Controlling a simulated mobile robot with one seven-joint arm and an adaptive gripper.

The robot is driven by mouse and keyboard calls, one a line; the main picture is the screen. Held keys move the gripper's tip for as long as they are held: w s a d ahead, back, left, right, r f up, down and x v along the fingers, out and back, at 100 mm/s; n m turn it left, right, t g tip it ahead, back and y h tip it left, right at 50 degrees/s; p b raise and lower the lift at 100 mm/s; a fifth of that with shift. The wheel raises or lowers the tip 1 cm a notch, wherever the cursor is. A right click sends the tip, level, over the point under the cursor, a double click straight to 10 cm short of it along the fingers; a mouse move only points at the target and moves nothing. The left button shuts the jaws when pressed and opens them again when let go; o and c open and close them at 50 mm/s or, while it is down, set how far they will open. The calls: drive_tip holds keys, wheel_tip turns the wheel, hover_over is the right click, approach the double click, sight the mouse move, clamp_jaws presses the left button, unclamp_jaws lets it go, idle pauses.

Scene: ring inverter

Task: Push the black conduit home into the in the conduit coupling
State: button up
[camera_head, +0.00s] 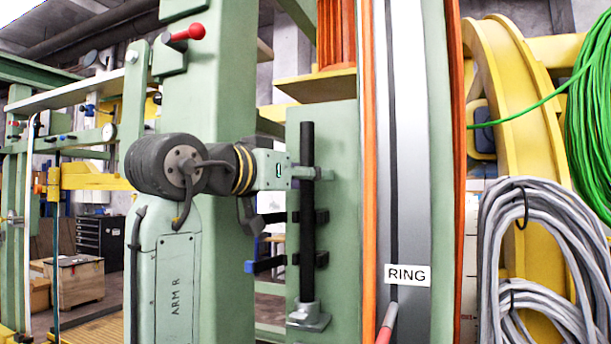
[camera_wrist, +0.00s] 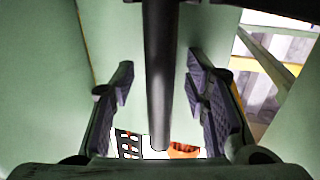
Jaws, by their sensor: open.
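The black conduit (camera_head: 307,230) stands upright along a green panel in the head view. Its lower end meets the grey conduit coupling (camera_head: 308,315); how deep it sits in it I cannot tell. My gripper (camera_head: 312,173) is at the upper part of the conduit, coming from the left. In the wrist view the conduit (camera_wrist: 158,80) runs between the two dark fingers of my gripper (camera_wrist: 160,68). The fingers are open, with a gap on each side of the conduit. The coupling is not visible in the wrist view.
Dark clips (camera_head: 320,216) hold beside the conduit on the green panel (camera_head: 345,150). A blue-ended black lever (camera_head: 265,264) sticks out left of it. The ring (camera_head: 410,150) with a RING label stands close on the right. Grey cables (camera_head: 530,240) hang farther right.

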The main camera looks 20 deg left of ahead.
drive_tip(key=v, duration=1.2)
idle(0.4)
